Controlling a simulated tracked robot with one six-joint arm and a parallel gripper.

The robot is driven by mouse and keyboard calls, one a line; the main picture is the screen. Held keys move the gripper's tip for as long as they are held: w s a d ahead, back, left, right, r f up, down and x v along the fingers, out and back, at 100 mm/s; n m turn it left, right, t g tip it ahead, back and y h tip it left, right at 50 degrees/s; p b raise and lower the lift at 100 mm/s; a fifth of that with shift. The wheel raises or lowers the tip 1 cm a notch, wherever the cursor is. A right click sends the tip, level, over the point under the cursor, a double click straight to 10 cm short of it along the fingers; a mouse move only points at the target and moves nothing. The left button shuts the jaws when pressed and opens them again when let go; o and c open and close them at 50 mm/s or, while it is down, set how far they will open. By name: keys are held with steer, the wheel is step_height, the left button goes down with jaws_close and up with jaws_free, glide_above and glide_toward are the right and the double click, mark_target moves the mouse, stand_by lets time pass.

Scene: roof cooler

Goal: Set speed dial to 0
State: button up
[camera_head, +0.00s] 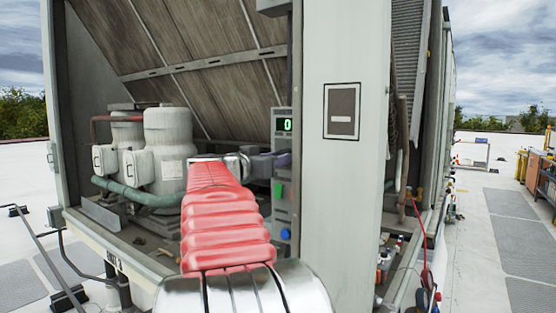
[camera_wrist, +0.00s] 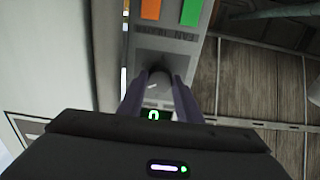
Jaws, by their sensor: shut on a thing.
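The control panel (camera_head: 282,212) is a narrow grey strip beside the pale cabinet post. Its small display (camera_head: 287,125) shows a green 0, and a green 0 also shows in the wrist view (camera_wrist: 153,115). My gripper (camera_head: 277,160) reaches the panel just below the display. In the wrist view my gripper (camera_wrist: 160,88) has its two dark fingers shut on the speed dial (camera_wrist: 160,78), a rounded grey knob. The fingers hide the dial's sides, and the dial is hidden in the head view.
An orange button (camera_wrist: 151,9) shows in the wrist view. Grey compressors (camera_head: 168,150) stand left of my arm. The pale post (camera_head: 343,210) stands close on the right.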

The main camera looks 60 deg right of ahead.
steer(key=shift+r+n, duration=0.15)
steer(key=shift+n, duration=0.65)
stand_by(0.4)
steer(key=n, duration=1)
steer(key=shift+n, duration=0.3)
stand_by(0.3)
steer(key=o, duration=1)
steer(key=shift+o, duration=0.2)
steer(key=w+a, duration=0.2)
steer(key=a, duration=1.1)
steer(key=shift+a, duration=0.3)
